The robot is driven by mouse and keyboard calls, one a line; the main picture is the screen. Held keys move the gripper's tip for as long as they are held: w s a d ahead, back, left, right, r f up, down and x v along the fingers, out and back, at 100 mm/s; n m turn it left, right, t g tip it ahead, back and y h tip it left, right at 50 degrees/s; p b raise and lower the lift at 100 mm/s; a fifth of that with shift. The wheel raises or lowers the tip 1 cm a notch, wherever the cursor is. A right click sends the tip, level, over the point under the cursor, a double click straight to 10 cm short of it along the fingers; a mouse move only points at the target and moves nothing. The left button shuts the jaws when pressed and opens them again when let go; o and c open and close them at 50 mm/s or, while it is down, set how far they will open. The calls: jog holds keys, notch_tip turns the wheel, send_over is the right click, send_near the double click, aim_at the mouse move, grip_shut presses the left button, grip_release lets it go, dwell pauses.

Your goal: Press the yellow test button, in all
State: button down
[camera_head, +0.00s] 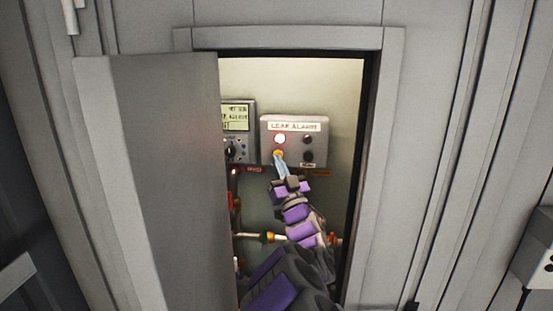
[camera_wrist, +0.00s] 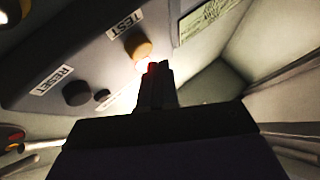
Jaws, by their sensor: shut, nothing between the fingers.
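In the wrist view the button (camera_wrist: 138,47) is a round orange-yellow cap beside the TEST label (camera_wrist: 124,25). My gripper (camera_head: 280,160) is shut and empty, with its fingertips at the button's lower edge in the head view.
A black RESET button (camera_wrist: 76,93) sits left of the fingers in the wrist view. A display panel (camera_head: 238,130) is left of the alarm box. The open cabinet door (camera_head: 165,180) and the right frame (camera_head: 375,150) bound the opening. Pipes with valves (camera_head: 265,237) run below.

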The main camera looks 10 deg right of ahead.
jog(key=s+b, duration=0.1)
jog(key=s+a+b, duration=0.1)
jog(key=s, duration=0.1)
jog(key=s+b, duration=0.1)
jog(key=shift+s+a, duration=0.3)
jog(key=shift+s, duration=0.1)
dwell(0.9)
